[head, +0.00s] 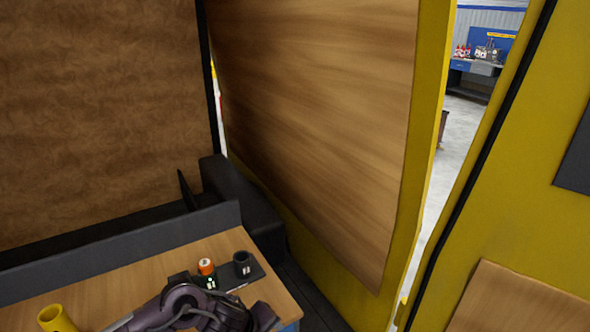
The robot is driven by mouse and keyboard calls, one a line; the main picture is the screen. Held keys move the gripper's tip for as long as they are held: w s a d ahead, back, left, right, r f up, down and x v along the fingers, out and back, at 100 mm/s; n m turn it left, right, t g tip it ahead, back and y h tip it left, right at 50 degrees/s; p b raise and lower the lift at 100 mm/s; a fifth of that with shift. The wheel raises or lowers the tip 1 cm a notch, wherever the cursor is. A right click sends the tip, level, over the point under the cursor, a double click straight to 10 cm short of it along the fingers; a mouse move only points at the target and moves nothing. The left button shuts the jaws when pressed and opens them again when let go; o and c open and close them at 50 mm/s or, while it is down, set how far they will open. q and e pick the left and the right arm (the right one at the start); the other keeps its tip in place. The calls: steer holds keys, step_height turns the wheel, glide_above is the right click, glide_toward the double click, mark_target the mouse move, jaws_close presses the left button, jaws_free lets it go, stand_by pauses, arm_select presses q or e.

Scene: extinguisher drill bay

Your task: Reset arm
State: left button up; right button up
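A dark purple-grey jointed arm part (190,302) with a grey cable lies across the bottom of the head view, over the wooden table top. It looks like one of my arms, but which one I cannot tell for sure. No fingertips of either gripper show. Whatever the arm ends in is hidden or below the picture edge.
The wooden table top (268,288) holds an orange-topped small item (206,267), a dark cup (243,262) and a yellow tube (55,319). A wood-panelled yellow wall (330,110) stands close on the right. A narrow gap shows grey floor (455,135) and a far blue bench (475,68).

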arm_select(q)
steer(key=s+d+r+n+t, duration=0.3)
steer(key=s+d+r+n, duration=0.25)
steer(key=n, duration=0.45)
steer(key=s+a+f+n+g+y, duration=0.1)
steer(key=s+a+n+g+y, duration=0.1)
steer(key=s+a+n, duration=0.7)
steer(key=s+a+f+n+g+y, duration=0.15)
steer(key=s+a+n, duration=0.25)
steer(key=a+n, duration=0.45)
step_height(320, 180, down, 36)
steer(key=s+a+m+g+b, duration=0.1)
steer(key=m+g+b, duration=0.1)
steer(key=b, duration=0.6)
steer(key=s+a+f+b, duration=0.2)
steer(key=s+f+b, duration=0.1)
steer(key=s+f, duration=0.7)
steer(key=s+a+f+g+b, duration=0.1)
steer(key=s+f+b, duration=0.2)
steer(key=s+f, duration=0.7)
step_height(320, 180, down, 6)
steer(key=shift+a+r, duration=0.2)
steer(key=shift+a, duration=0.2)
arm_select(e)
step_height(320, 180, down, 14)
steer(key=shift+w+f, duration=0.15)
steer(key=shift+w, duration=0.2)
